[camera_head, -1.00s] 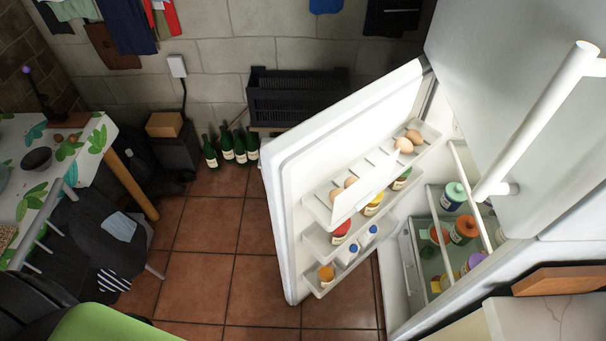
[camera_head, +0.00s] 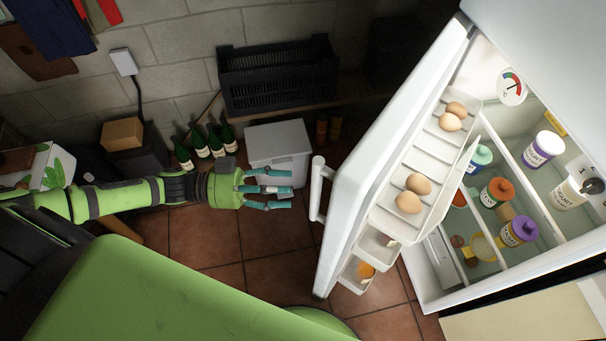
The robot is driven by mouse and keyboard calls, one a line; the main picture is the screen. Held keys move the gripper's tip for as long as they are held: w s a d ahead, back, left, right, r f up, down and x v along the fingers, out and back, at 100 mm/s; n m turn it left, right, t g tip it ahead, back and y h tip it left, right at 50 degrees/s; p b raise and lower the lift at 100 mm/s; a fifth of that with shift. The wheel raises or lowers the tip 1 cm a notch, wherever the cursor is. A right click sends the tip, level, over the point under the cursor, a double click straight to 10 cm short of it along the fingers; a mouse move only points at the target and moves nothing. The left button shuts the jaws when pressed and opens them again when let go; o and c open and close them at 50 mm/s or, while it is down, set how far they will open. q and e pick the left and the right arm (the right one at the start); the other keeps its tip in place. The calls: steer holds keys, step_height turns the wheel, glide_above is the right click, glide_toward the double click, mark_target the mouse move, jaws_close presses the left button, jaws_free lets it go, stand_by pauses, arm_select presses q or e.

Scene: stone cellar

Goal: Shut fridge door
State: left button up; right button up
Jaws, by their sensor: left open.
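My right gripper is not in view.
A white lidded bin (camera_head: 279,143) stands behind my left gripper. Several green bottles (camera_head: 200,142) and a black crate (camera_head: 277,75) are by the wall. A cardboard box (camera_head: 122,133) is at the left. Tiled floor (camera_head: 205,240) is clear left of the door.

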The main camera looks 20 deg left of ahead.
mark_target(312, 191)
arm_select(q)
steer(key=x, duration=0.2)
steer(key=p+x, duration=0.1)
steer(key=x, duration=0.1)
steer(key=p+x, duration=0.1)
steer(key=x, duration=0.1)
steer(key=shift+s+d+r, duration=0.2)
steer(key=shift+d+r, duration=0.15)
steer(key=shift+d, duration=0.05)
steer(key=shift+w+d, duration=0.1)
steer(key=shift+d, duration=0.2)
steer(key=shift+w+d+f, duration=0.1)
steer(key=shift+d+f, duration=0.1)
jaws_close()
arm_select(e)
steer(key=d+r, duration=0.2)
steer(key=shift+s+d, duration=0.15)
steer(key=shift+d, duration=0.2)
